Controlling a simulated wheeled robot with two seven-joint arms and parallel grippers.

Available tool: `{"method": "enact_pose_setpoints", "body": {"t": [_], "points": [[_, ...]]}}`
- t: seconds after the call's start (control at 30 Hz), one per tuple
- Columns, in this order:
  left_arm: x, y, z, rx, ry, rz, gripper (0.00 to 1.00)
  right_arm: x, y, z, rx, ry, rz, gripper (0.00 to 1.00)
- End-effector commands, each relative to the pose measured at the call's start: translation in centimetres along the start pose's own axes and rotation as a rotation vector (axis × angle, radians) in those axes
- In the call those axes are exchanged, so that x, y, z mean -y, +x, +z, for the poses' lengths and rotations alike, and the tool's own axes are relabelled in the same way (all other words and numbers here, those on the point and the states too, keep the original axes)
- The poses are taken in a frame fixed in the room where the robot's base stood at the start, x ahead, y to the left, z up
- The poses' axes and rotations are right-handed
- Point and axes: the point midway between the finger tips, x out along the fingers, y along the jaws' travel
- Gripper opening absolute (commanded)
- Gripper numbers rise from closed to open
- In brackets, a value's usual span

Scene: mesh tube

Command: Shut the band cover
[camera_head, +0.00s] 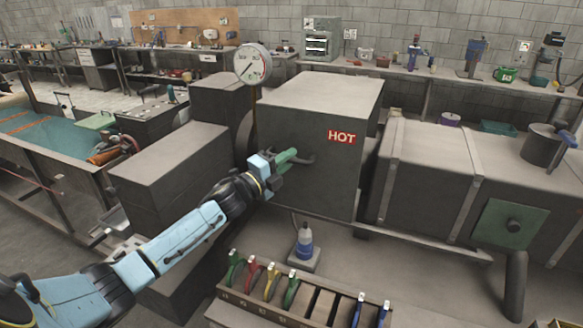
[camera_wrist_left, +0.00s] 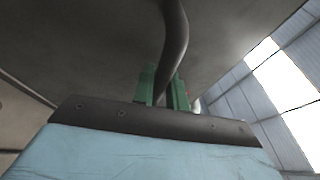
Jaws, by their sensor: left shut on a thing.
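The band cover (camera_head: 310,190) appears to be the large dark grey box with a red HOT label (camera_head: 341,137) on its front face. A thin curved handle (camera_head: 308,159) sticks out from that face, left of and below the label. My left gripper (camera_head: 288,157) has green fingers and is shut on the handle. In the left wrist view the dark curved handle (camera_wrist_left: 173,40) passes between the green fingers (camera_wrist_left: 165,88), with the grey cover face (camera_wrist_left: 90,50) filling the background. Whether the cover stands ajar cannot be told. My right gripper is not in view.
A round gauge (camera_head: 252,64) stands at the box's upper left. Grey machine blocks (camera_head: 170,165) stand left, and a long banded grey housing (camera_head: 430,170) right. Below are a blue-and-white bottle (camera_head: 304,240) and a rack (camera_head: 265,308) of coloured-handled tools.

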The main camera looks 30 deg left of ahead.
Motion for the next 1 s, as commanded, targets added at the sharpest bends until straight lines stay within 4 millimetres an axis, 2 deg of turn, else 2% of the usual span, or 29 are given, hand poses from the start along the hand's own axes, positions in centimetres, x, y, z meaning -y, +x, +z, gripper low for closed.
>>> {"method": "enact_pose_setpoints", "body": {"t": [0.2,0.63,0.67,0.7,1.0], "points": [[-0.1,-0.5,1.8,-0.005,0.0,0.0,0.0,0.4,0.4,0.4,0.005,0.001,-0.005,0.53],[0.1,-0.7,2.3,-0.002,0.0,-0.001,0.0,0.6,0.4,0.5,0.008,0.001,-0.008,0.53],[0.1,-0.7,2.3,-0.002,0.0,0.0,0.17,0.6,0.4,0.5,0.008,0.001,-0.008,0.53],[0.1,-0.7,2.3,-0.002,0.0,-0.001,0.22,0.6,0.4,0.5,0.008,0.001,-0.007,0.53],[0.0,-0.7,2.1,-0.006,-0.001,-0.001,0.23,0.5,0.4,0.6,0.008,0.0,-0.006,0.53]]}}
